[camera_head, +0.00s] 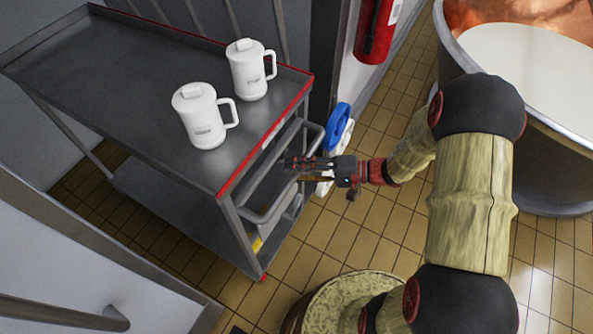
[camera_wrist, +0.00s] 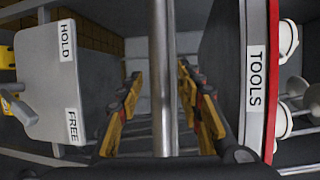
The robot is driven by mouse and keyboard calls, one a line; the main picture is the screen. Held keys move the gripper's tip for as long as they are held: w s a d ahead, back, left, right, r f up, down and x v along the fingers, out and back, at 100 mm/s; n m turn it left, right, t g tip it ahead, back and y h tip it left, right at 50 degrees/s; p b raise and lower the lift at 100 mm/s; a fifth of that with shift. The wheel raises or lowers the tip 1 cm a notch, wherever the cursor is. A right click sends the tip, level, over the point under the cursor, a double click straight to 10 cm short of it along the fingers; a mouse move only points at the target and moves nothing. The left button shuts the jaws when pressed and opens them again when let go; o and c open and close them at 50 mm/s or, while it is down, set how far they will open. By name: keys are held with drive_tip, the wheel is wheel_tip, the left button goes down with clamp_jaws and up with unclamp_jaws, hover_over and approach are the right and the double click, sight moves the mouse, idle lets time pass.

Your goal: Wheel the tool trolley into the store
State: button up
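The tool trolley (camera_head: 110,75) is grey with red edging and a lower shelf. It stands at the left of the head view, with its handle bar (camera_head: 272,214) facing me. My gripper (camera_head: 303,165) is at this bar. In the wrist view the bar (camera_wrist: 163,60) passes between the two fingers of my gripper (camera_wrist: 161,95), with a gap on each side. The fingers are apart. A "TOOLS" label (camera_wrist: 255,80) marks the trolley's end edge. A plate marked HOLD and FREE (camera_wrist: 62,85) has yellow parts beside it; I cannot tell its setting. The wheels are hidden.
Two white mugs (camera_head: 205,115) (camera_head: 249,69) stand on the trolley top near its handle end. A red fire extinguisher (camera_head: 375,28) hangs by the wall. A copper vat (camera_head: 545,15) stands right. A grey door-like panel with a handle (camera_head: 60,312) is at bottom left. Tiled floor (camera_head: 400,240) shows between.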

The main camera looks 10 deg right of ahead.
drive_tip(key=v, duration=1.2)
drive_tip(key=shift+w, duration=0.1)
